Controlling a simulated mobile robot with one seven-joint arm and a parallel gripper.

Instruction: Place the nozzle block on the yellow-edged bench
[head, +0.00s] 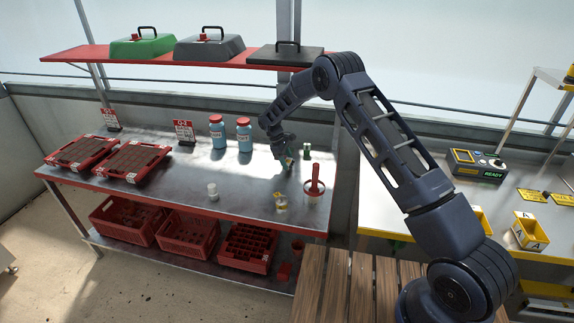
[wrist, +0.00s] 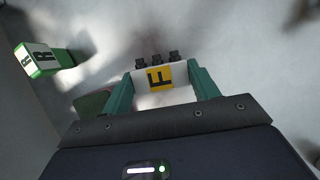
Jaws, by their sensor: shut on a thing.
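My gripper (wrist: 160,88) has its green fingers closed on the sides of a white block with a yellow F label, the nozzle block (wrist: 180,92). Several black nozzles stick out along its far edge. In the head view my gripper (head: 285,158) is low over the right part of the red-edged bench (head: 250,188). The block is small there, and I cannot tell whether it touches the bench top. The yellow-edged bench (head: 385,208) stands to the right, partly hidden behind my arm.
A green and white block marked R (wrist: 40,60) stands close by. The yellow-edged bench holds a READY device (head: 478,165) and yellow bins (head: 529,231).

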